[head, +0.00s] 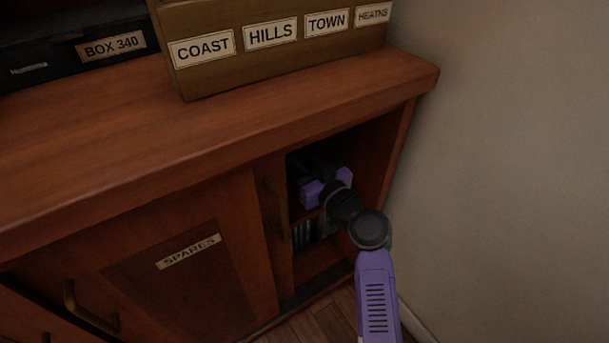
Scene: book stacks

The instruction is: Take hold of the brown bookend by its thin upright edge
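My gripper (312,172) is inside the open compartment of the wooden cabinet, in its dark upper part. Its purple body shows, but its fingers are lost in shadow, so I cannot tell whether they are open or shut. I cannot make out the brown bookend; the compartment is dark and my arm covers part of it.
Several teal-green books (303,235) stand low in the compartment, below my gripper. A narrow wooden panel with a handle (273,208) borders the opening on the left. The thick cabinet top (330,105) overhangs it. A bare wall (520,170) is close on the right.

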